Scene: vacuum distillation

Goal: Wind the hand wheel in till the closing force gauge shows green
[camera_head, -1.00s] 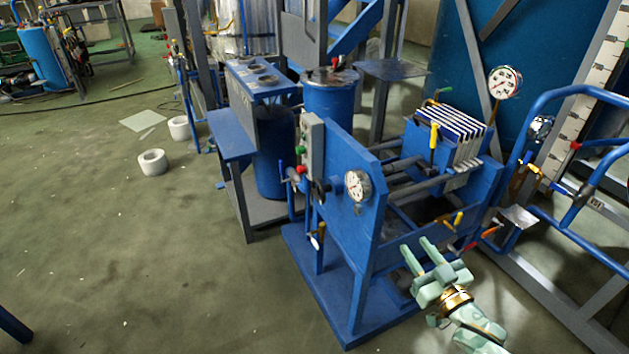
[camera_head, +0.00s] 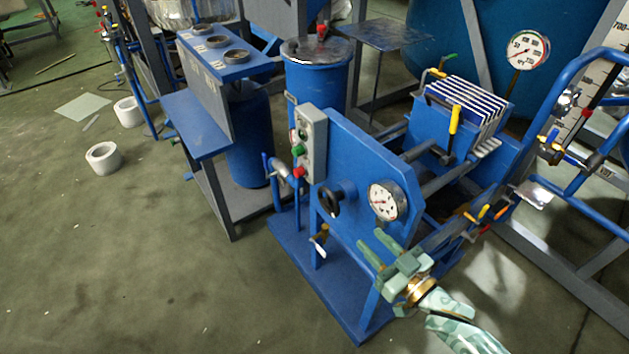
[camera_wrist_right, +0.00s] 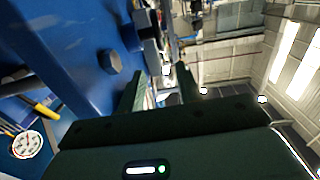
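The small black hand wheel (camera_head: 330,199) sits on the front of the blue press's end plate (camera_head: 362,165). The white round gauge (camera_head: 387,201) is right of it on the same plate. Its needle and any green zone are too small to read. My right gripper (camera_head: 369,240) is in front of the plate in the head view, below the gauge and to the right of the wheel, apart from the wheel. Its fingers are spread and empty in the right wrist view (camera_wrist_right: 161,82). Blue metal with a dark bolt-like knob (camera_wrist_right: 110,62) is close by there. My left gripper is not in view.
A grey control box (camera_head: 310,145) with green and red buttons stands left of the wheel. A second gauge (camera_head: 529,50) rises behind the white plate pack (camera_head: 470,108). Blue tube rails (camera_head: 580,170) stand at right. The floor at left is mostly clear.

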